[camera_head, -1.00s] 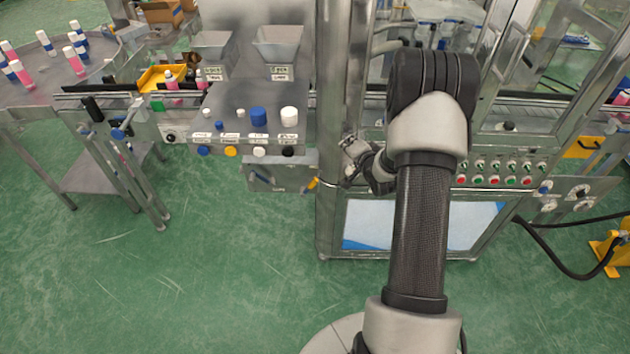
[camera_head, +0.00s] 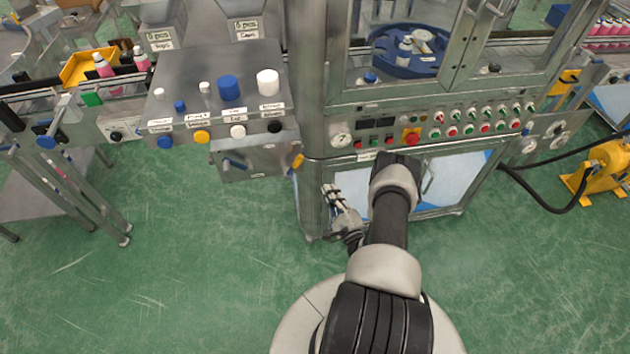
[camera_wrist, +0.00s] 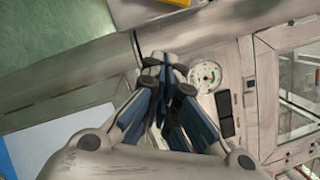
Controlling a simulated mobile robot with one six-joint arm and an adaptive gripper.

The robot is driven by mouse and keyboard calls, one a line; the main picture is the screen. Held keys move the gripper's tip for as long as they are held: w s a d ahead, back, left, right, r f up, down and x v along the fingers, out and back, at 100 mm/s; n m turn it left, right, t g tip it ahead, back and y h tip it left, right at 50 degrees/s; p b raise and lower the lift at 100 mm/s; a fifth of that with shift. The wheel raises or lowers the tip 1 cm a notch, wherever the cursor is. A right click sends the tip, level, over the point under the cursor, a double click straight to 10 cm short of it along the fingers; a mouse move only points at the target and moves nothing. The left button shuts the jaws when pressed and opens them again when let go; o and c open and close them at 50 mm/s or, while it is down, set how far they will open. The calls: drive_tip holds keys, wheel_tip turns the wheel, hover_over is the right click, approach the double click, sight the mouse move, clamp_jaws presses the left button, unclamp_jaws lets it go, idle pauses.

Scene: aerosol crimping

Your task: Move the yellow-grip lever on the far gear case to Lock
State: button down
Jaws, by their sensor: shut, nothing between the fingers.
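The gear case (camera_head: 255,160) is a grey metal box under the valve panel in the head view. A lever with a yellow grip (camera_head: 297,161) sticks out at its right end, slanting. My gripper (camera_head: 331,190) is shut and empty, below and to the right of the yellow grip, apart from it, in front of the machine's steel post. In the wrist view my gripper's fingers (camera_wrist: 165,62) are together, near the pressure gauge (camera_wrist: 205,76). A yellow patch (camera_wrist: 178,3) at the top edge may be the lever's grip; most of it is cut off. I cannot read any Lock marking.
A blue-grip handle (camera_head: 236,163) is on the case's left part. Coloured knobs (camera_head: 202,136) line the valve panel above. The cabinet with buttons (camera_head: 455,131) and a gauge (camera_head: 341,140) stands close to my arm. Green floor (camera_head: 190,250) is open at the front left.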

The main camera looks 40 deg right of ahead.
sight(293, 165)
drive_tip(key=w+r+b, duration=0.2)
drive_tip(key=w+r, duration=0.1)
drive_tip(key=w, duration=0.7)
drive_tip(key=shift+w+r, duration=0.1)
drive_tip(key=shift+r, duration=0.1)
drive_tip(key=shift+a+r+n, duration=0.15)
drive_tip(key=shift+r+n, duration=0.05)
drive_tip(key=shift+n, duration=0.3)
